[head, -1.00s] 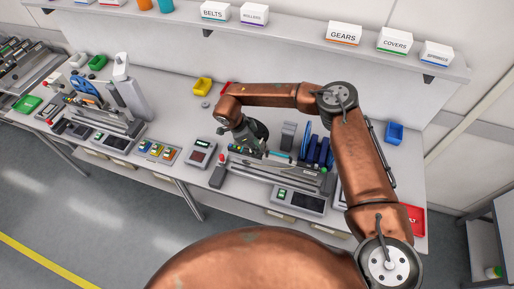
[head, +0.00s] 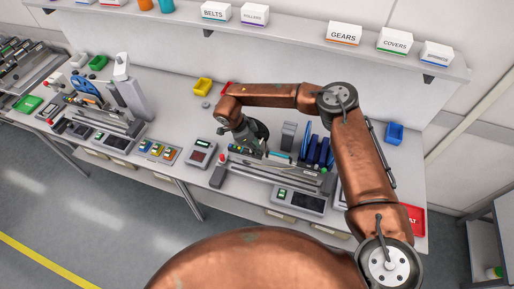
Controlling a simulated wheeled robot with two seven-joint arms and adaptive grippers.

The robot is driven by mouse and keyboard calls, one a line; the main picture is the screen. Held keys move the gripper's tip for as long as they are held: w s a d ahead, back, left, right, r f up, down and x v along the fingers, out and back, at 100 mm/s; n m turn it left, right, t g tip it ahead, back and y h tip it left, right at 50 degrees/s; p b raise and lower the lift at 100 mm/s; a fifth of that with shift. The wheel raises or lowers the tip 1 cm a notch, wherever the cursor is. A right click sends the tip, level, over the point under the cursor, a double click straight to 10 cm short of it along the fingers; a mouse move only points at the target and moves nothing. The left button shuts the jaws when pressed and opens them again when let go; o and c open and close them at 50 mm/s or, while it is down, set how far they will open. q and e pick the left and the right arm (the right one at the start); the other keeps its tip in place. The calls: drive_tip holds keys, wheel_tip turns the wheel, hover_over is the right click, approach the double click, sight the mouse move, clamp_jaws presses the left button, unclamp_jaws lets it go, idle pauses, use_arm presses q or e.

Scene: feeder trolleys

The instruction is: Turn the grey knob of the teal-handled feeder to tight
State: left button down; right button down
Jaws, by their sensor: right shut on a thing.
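The feeder (head: 285,176) with a teal handle (head: 281,156) lies on the bench, right of the middle of the picture. My right arm reaches over from the right, and my right gripper (head: 254,150) points down at the left end of this feeder. It is shut at the place of the grey knob, which the fingers and hand hide. I cannot read the knob's setting. My left gripper is not in view.
A second feeder (head: 110,122) and a small tray of coloured parts (head: 158,152) stand to the left. A yellow bin (head: 203,86), a blue bin (head: 394,132) and a red tray (head: 412,218) are on the bench. A shelf with labelled boxes (head: 343,34) runs above.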

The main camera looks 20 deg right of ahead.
drive_tip(key=shift+s+d+f, duration=0.1)
drive_tip(key=shift+s+f, duration=0.05)
drive_tip(key=shift+f, duration=0.15)
idle(0.5)
drive_tip(key=c, duration=2)
unclamp_jaws()
drive_tip(key=shift+o, duration=0.6)
drive_tip(key=shift+r, duration=0.1)
drive_tip(key=p+v, duration=0.3)
drive_tip(key=v, duration=0.6)
drive_tip(key=shift+p, duration=0.3)
